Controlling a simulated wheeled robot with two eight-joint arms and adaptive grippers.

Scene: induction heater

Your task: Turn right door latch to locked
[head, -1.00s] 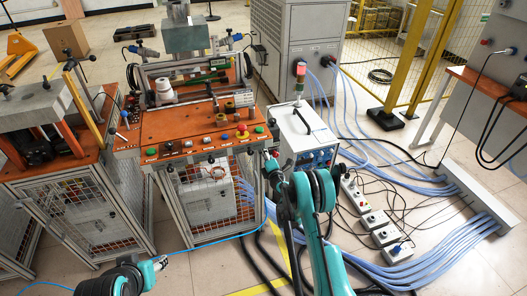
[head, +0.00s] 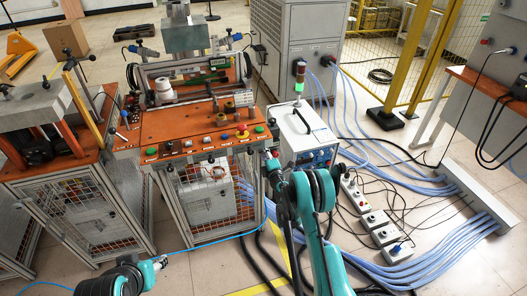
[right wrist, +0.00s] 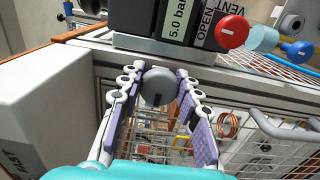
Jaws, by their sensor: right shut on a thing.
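The door latch (right wrist: 159,86) is a round dark-grey knob with a short mark near its lower edge. It sits on the frame under the front of the orange bench (head: 190,130), above a wire-mesh door (right wrist: 165,135). My right gripper (right wrist: 159,92) is shut on it, with one purple-padded finger on each side. In the head view my right gripper (head: 271,160) is at the bench's right front corner, and the latch is hidden there. My left gripper (head: 158,263) is low at the bottom left, away from the bench; its fingers are too small to judge.
Above the latch are a red knob (right wrist: 231,31) and dark panel parts. Blue hoses (head: 440,255) and cables cover the floor at right.

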